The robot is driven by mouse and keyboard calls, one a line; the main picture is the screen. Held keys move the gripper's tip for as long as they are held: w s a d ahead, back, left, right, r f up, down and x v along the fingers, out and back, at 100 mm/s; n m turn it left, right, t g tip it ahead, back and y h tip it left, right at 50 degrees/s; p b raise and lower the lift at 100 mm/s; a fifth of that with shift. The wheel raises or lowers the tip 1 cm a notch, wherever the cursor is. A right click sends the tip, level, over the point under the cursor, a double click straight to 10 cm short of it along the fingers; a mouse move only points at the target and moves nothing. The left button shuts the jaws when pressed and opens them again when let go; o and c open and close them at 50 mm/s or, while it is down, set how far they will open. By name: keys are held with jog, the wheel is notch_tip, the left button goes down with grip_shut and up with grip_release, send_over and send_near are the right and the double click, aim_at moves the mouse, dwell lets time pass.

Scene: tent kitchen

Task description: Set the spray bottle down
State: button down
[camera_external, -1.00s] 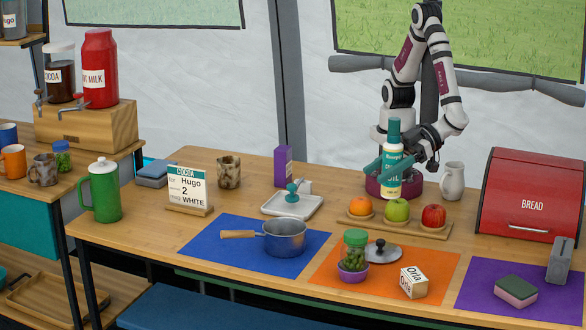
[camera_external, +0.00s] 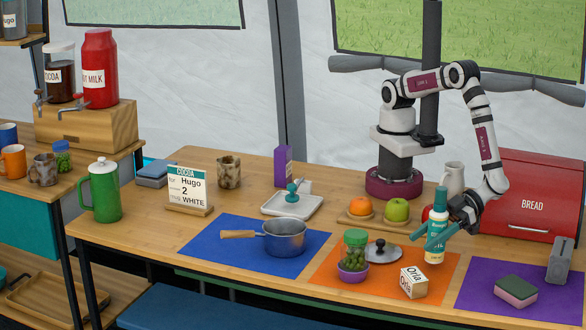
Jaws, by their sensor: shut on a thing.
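The spray bottle (camera_external: 436,240) is white with a teal top and a teal band, and a label on its front. It is upright over the back right part of the orange mat (camera_external: 335,283). My gripper (camera_external: 437,234) is shut around the bottle's body, with teal fingers on it. The bottle's base looks close to the mat; I cannot tell whether it touches.
A fruit board (camera_external: 352,220) and the bread bin (camera_external: 535,200) are behind. A sponge (camera_external: 516,291) lies on the purple mat (camera_external: 480,303).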

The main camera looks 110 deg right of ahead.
jog(key=shift+f, duration=0.85)
jog(key=shift+f, duration=0.1)
jog(key=shift+c, duration=1)
grip_release()
jog(key=v, duration=1.2)
